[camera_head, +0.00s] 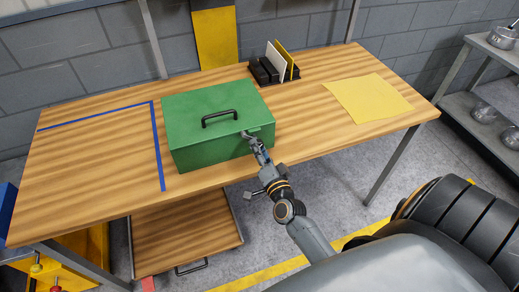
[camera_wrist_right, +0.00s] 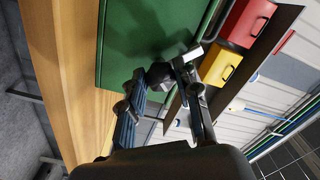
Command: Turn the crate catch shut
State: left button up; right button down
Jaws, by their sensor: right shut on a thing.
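The green crate (camera_head: 200,112) sits on the wooden table, its lid down and a black handle (camera_head: 219,117) on top. My right gripper (camera_head: 249,138) reaches the crate's front face near its right end, at the catch. In the right wrist view the crate (camera_wrist_right: 135,35) fills the upper middle, and my right gripper (camera_wrist_right: 163,82) is shut on a small dark piece, the crate catch (camera_wrist_right: 160,74). The fingers hide part of the catch, so its exact angle cannot be told. My left gripper is not in view.
The wooden table (camera_head: 300,135) has free room right of the crate, up to a yellow sheet (camera_head: 368,98). A black rack (camera_head: 268,72) with upright cards stands behind. Blue tape (camera_head: 157,150) marks an area at left. A shelf with metal pots (camera_head: 502,38) stands right.

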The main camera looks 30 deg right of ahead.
jog(key=m, duration=0.4)
jog(key=shift+m+b, duration=0.3)
jog(key=m, duration=0.4)
jog(key=shift+r+m+b, duration=0.1)
jog(key=shift+m+b, duration=0.2)
jog(key=shift+b, duration=0.1)
jog(key=c, duration=1)
grip_release()
jog(key=shift+o, duration=0.2)
jog(key=shift+s+a, duration=0.1)
jog(key=shift+s, duration=0.1)
jog(key=v, duration=1.1)
jog(key=shift+s, duration=0.35)
jog(key=shift+a, duration=0.15)
